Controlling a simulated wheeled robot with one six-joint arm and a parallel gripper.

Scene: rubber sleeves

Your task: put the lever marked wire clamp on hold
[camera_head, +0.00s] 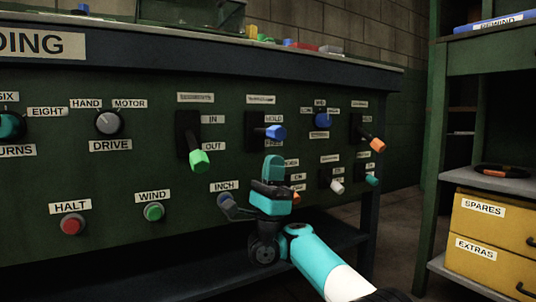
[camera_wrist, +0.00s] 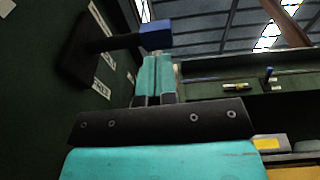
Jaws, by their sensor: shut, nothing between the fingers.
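A lever with a blue handle (camera_head: 275,132) sits on a black plate in the middle of the green panel. A label reading HOLD is beside it, and its small title label is too blurred to read. The handle sticks outward, roughly level; I cannot tell its exact setting. My gripper (camera_head: 273,163) is shut and empty, just below the blue handle. In the wrist view, the blue handle (camera_wrist: 156,35) is just beyond and left of the tips of my gripper (camera_wrist: 157,62). I cannot tell whether they touch.
A green-handled lever (camera_head: 199,160) marked IN and OUT hangs down at left. An orange-handled lever (camera_head: 377,145) and a blue knob (camera_head: 322,119) are at right. The INCH control (camera_head: 226,201) is low, beside my arm. A shelf with yellow drawers (camera_head: 490,225) stands further right.

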